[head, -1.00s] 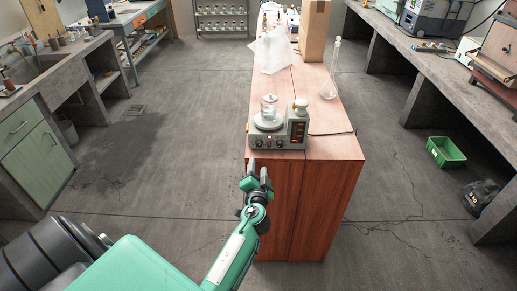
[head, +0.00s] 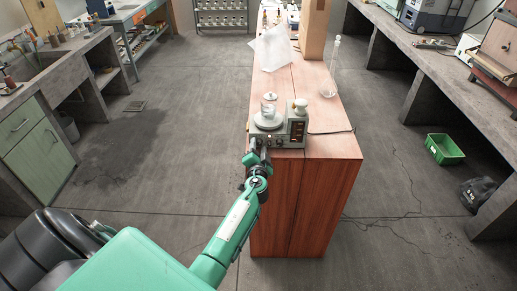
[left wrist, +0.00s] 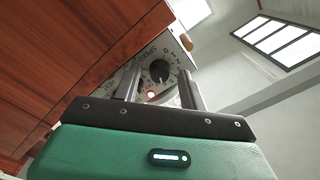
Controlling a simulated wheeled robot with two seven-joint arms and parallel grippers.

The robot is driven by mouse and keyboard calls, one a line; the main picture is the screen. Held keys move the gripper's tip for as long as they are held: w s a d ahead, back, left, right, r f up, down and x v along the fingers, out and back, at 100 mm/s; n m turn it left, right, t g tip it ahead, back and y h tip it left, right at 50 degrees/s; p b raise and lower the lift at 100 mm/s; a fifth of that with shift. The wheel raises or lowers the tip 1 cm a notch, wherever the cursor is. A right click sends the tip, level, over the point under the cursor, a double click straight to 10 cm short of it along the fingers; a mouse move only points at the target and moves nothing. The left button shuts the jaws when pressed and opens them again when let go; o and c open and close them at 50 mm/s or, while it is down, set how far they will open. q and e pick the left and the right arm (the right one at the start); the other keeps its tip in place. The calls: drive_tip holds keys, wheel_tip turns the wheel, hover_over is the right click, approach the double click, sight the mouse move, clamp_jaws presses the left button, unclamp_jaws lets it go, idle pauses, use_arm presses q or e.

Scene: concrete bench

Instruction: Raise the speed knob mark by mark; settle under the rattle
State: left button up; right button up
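A grey stirrer (head: 284,143) stands at the near end of the wooden bench, with a round plate and a small glass vessel (head: 268,107) on top. The dark speed knob (left wrist: 160,70) shows in the left wrist view, ringed by a numbered dial lettered SPEED; its exact setting is too small to read. My left gripper (head: 259,151) is at the stirrer's front face, at its left side. Its two fingers stand apart on either side of the knob, with gaps visible, so it looks open. My right gripper is not in view.
A glass flask (head: 329,85), a cardboard box (head: 313,30) and a clear sheet (head: 273,48) are farther back on the bench. A cable runs right from the stirrer. A green crate (head: 445,150) lies on the floor at right.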

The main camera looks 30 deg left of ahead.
use_arm(q)
clamp_jaws()
drive_tip(key=shift+m+b, duration=0.4)
drive_tip(key=shift+m, duration=0.1)
drive_tip(key=shift+m+b, duration=0.3)
drive_tip(key=shift+m, duration=1.4)
drive_tip(key=shift+m+b, duration=0.3)
drive_tip(key=shift+m, duration=0.1)
drive_tip(key=shift+o, duration=0.6)
unclamp_jaws()
drive_tip(key=shift+s+d, duration=0.1)
